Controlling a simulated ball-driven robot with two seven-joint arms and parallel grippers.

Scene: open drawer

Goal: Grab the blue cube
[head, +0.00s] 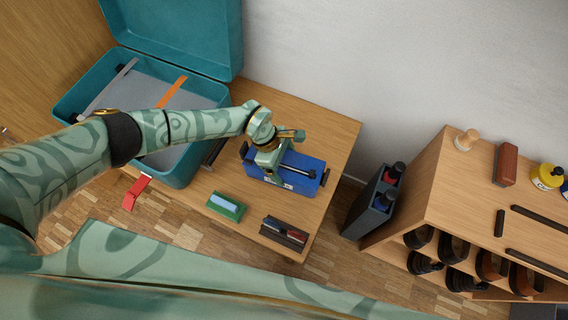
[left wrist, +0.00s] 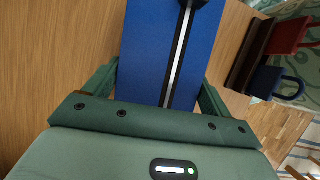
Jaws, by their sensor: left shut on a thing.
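The blue block (head: 312,165) lies on the wooden table, with a dark bar and a pale strip across its top. My left gripper (head: 281,150) reaches it from above and is shut on it. In the left wrist view, the blue block (left wrist: 147,45) fills the space between the two green fingers, and the strip runs along its top. The fingers and wrist hide part of the block in the head view. I cannot tell whether the block is lifted off the table. My right gripper is not in view.
An open teal case (head: 62,108) stands left of the block. A green block with a pale top (head: 226,206) and a dark holder (head: 284,233) lie near the table's front edge. A dark caddy (head: 362,205) and a wooden shelf unit (head: 425,200) stand to the right.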

